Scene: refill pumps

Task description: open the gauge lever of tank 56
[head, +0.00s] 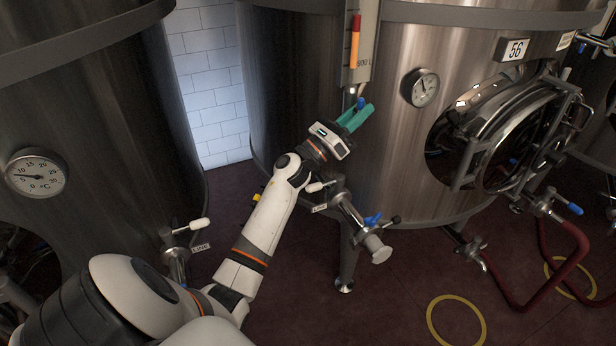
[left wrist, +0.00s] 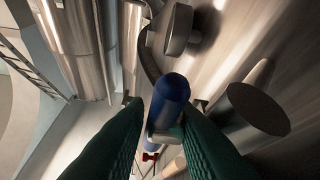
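Tank 56 is the steel tank (head: 397,150) with the number plate 56 (head: 514,49). Its level gauge (head: 359,40) runs down the tank's front, with an orange and red column. The small blue gauge lever (head: 361,102) sits at the gauge's lower end. My left gripper (head: 358,116) has its green fingers at the lever. In the left wrist view, the blue lever (left wrist: 171,92) stands between the two open fingers (left wrist: 158,118). A gap shows on its left side; contact on its right side is unclear. My right gripper is not in view.
A dial thermometer (head: 420,87) and a round manway door (head: 515,135) are right of the gauge. A valve with a blue handle (head: 373,219) sits below my left gripper. Another tank (head: 90,130) stands at the left. Red hoses (head: 555,275) lie on the floor at right.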

